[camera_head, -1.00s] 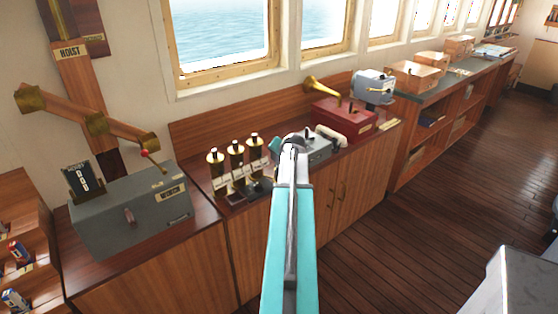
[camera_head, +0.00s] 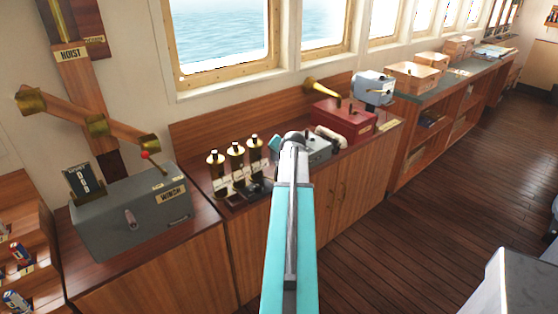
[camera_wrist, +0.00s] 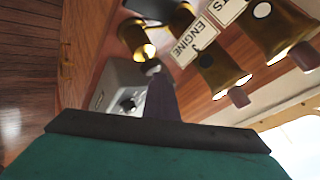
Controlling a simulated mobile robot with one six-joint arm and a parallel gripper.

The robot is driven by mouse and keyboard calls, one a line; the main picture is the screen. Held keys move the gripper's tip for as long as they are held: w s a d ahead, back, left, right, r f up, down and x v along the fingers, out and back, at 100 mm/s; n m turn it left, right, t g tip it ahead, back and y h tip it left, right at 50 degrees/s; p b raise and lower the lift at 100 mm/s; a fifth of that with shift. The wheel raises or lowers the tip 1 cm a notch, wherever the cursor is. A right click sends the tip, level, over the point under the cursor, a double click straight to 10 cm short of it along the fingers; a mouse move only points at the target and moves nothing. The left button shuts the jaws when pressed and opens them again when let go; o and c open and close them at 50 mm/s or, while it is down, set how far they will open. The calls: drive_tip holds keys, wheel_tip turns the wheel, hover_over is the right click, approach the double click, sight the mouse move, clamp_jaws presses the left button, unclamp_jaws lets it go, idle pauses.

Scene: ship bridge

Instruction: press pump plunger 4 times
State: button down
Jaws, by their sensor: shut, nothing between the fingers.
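My gripper (camera_wrist: 161,100) shows in the wrist view as a dark finger, closed and empty. In the head view, my arm hides most of the gripper and part of this grey box (camera_head: 318,150). I cannot read any pump label, so which part is the pump plunger is unclear.
Brass voice pipes (camera_head: 236,160) stand left of my arm; one has an ENGINE label (camera_wrist: 194,43) in the wrist view. A grey winch box (camera_head: 133,218) with a red-knobbed lever is further left. A pale roll (camera_head: 331,136) lies near the red box.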

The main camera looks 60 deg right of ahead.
drive_tip(key=shift+r+p, duration=0.55)
drive_tip(key=shift+r, duration=0.65)
wheel_tip(320, 180, up, 5)
drive_tip(key=p, duration=0.2)
drive_tip(key=shift+p, duration=0.3)
idle(2.5)
